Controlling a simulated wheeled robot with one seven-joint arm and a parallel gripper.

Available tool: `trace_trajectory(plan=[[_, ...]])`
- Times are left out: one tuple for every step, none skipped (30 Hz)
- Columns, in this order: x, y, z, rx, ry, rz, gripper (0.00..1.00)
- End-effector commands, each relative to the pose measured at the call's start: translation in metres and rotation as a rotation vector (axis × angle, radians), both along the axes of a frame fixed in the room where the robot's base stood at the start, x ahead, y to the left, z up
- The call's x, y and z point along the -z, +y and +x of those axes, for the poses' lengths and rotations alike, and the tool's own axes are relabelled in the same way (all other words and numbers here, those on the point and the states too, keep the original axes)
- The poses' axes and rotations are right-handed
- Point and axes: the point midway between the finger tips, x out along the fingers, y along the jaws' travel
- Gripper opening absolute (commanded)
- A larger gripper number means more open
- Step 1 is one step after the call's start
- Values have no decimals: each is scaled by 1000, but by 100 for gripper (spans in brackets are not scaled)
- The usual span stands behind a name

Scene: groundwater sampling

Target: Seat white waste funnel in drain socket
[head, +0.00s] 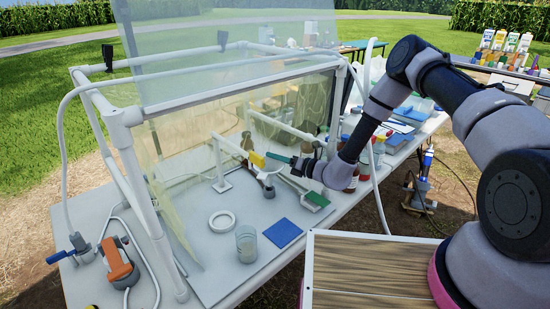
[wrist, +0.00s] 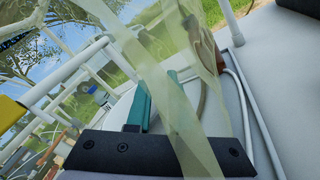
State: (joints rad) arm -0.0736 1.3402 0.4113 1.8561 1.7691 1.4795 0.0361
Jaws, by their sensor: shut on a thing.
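My gripper (head: 273,156) reaches from the right into the clear-walled enclosure, its teal fingers pointing left above the grey table. In the wrist view the teal fingers (wrist: 153,92) are close together, partly behind a yellowish see-through strip. A flat white ring (head: 222,221), possibly the drain socket, lies on the grey tray, left of and below my gripper. Nothing is seen standing in it.
A glass beaker (head: 246,244) and a blue pad (head: 282,233) are near the tray's front. White pipe stands, a yellow part (head: 258,159) and a green-topped block (head: 316,199) are close to my gripper. The see-through strip (wrist: 170,110) hangs across my wrist view.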

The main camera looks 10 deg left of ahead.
Motion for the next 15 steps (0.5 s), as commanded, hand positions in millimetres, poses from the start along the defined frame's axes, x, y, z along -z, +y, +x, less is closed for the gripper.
trace_trajectory(plan=[[0,0,0,0,0,0,0],[1,0,0,0,0,0,0],[2,0,0,0,0,0,0],[2,0,0,0,0,0,0],[3,0,0,0,1,0,0],[4,0,0,0,1,0,0],[5,0,0,0,1,0,0],[5,0,0,0,1,0,0],[6,0,0,0,1,0,0],[7,0,0,0,1,0,0],[8,0,0,0,0,0,0],[9,0,0,0,0,0,0],[10,0,0,0,0,0,0],[10,0,0,0,0,0,0],[11,0,0,0,0,0,0]])
